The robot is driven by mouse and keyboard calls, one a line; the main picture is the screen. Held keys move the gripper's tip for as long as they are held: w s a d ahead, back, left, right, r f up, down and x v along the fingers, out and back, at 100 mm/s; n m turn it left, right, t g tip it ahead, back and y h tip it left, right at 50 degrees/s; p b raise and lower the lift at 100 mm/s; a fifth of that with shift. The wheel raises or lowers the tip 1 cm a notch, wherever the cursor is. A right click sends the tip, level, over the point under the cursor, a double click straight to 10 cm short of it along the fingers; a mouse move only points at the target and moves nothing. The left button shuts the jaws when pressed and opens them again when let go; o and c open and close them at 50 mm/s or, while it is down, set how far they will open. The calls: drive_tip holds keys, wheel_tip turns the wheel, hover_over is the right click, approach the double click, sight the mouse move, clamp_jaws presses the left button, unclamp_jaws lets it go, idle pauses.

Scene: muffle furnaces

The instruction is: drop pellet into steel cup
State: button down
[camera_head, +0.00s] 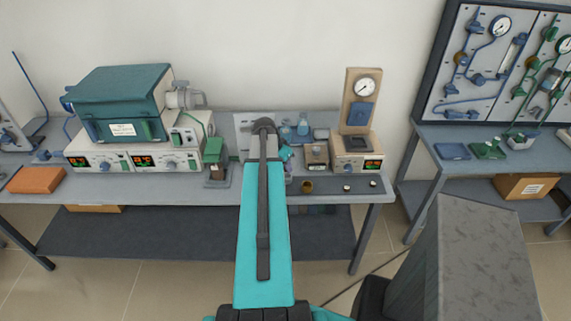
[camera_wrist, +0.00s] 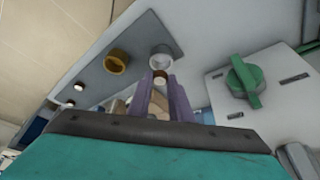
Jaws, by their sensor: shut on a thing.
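My gripper (camera_wrist: 158,88) has its two purple-grey fingers shut on a small pellet (camera_wrist: 160,77), brown with a pale end, at the fingertips in the wrist view. The steel cup (camera_wrist: 161,57), round and pale grey, appears just beyond the pellet in that view. The pellet looks apart from the cup, but its height over it is hard to judge. In the head view my teal arm hides the steel cup and the fingertips. A brass cup (camera_wrist: 117,61) stands beside the steel cup; it also shows in the head view (camera_head: 307,186).
Two more pellets (camera_head: 347,188) (camera_head: 373,183) sit on the dark strip (camera_head: 329,186) at the bench front. A device with a green knob (camera_wrist: 242,80) is close on the right in the wrist view. A gauge stand (camera_head: 361,100) and furnace (camera_head: 120,100) stand on the bench.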

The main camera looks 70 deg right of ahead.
drive_tip(key=shift+f, duration=0.55)
drive_tip(key=shift+f+b, duration=0.9)
drive_tip(key=shift+b, duration=0.25)
idle(2.0)
drive_tip(key=shift+w+a, duration=0.1)
drive_tip(key=c, duration=1.5)
unclamp_jaws()
drive_tip(key=shift+c, duration=0.2)
drive_tip(key=shift+r, duration=0.1)
drive_tip(key=b+v, duration=0.3)
drive_tip(key=v, duration=1)
drive_tip(key=shift+a+r, duration=0.2)
drive_tip(key=shift+r, duration=0.05)
